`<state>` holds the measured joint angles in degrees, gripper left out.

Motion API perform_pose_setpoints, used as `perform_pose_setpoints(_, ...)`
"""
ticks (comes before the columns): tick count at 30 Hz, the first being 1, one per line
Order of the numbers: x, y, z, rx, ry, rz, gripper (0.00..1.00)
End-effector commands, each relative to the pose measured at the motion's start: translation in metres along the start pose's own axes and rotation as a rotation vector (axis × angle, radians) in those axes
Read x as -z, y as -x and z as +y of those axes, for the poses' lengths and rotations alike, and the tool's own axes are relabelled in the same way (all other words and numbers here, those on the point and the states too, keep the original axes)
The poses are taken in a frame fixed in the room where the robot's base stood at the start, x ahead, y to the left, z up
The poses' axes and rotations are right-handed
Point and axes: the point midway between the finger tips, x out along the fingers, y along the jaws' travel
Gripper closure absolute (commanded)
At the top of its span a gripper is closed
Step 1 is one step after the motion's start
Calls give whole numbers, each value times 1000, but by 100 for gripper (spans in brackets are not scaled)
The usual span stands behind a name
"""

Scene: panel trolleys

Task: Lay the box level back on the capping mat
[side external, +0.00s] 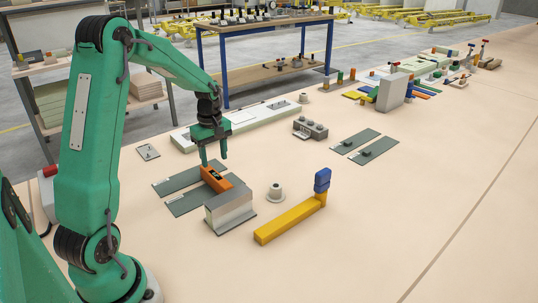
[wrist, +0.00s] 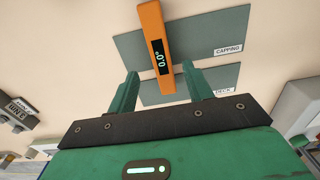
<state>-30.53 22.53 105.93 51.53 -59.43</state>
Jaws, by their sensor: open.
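The box level (side external: 217,178) is an orange bar with a dark display. In the wrist view the box level (wrist: 153,30) shows 0.0° and lies crosswise over the grey mat marked CAPPING (wrist: 215,32). Its lower end there overlaps the second grey mat, marked DECK (wrist: 222,80). In the side view the capping mat (side external: 187,205) appears to be the nearer of the two mats. My gripper (side external: 214,160) is open above the level's far end. In the wrist view its fingers stand apart on either side of the level's lower end, holding nothing.
A metal channel piece (side external: 230,210) stands close to the level's near end. Two more grey mats (side external: 365,147) lie farther back. The front right table is clear.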

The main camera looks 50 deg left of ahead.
Motion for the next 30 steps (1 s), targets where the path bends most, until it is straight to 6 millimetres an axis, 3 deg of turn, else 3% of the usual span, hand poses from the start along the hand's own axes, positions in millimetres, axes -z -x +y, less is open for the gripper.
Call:
perform_pose_setpoints(4, 0, 22, 0, -3, 0, 2, 49)
perform_pose_setpoints(10, 0, 37, 0, -1, 0, 0, 49)
perform_pose_setpoints(30, -1, 41, 0, -1, -2, 0, 49)
